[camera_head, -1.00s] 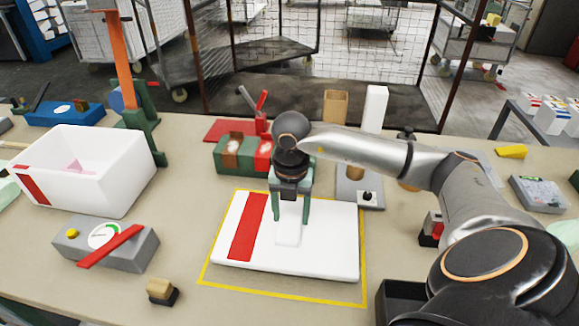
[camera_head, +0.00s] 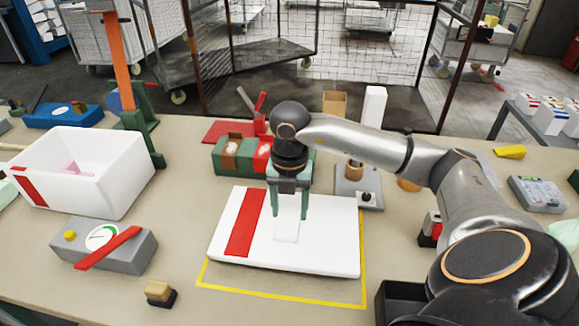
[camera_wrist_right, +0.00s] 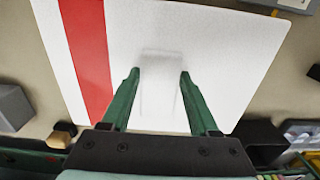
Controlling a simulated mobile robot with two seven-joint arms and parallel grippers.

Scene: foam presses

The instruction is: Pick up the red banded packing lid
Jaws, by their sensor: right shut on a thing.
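The packing lid (camera_head: 325,238) is a flat white slab with a red band (camera_head: 245,224) across its left part. It hangs a little above the yellow-outlined area of the table, roughly level. My right gripper (camera_head: 290,214) points down over its middle and is shut on the raised white handle block of the lid. In the right wrist view the lid (camera_wrist_right: 235,50) fills most of the picture, with the two green fingers (camera_wrist_right: 160,74) on either side of the block. My left gripper is not in view.
An open white box (camera_head: 118,185) with a red band stands at the left, a pink thing inside. In front of it is a grey gauge box (camera_head: 135,252) with a red bar. A green box (camera_head: 233,155) and a grey stand (camera_head: 360,190) are behind the lid.

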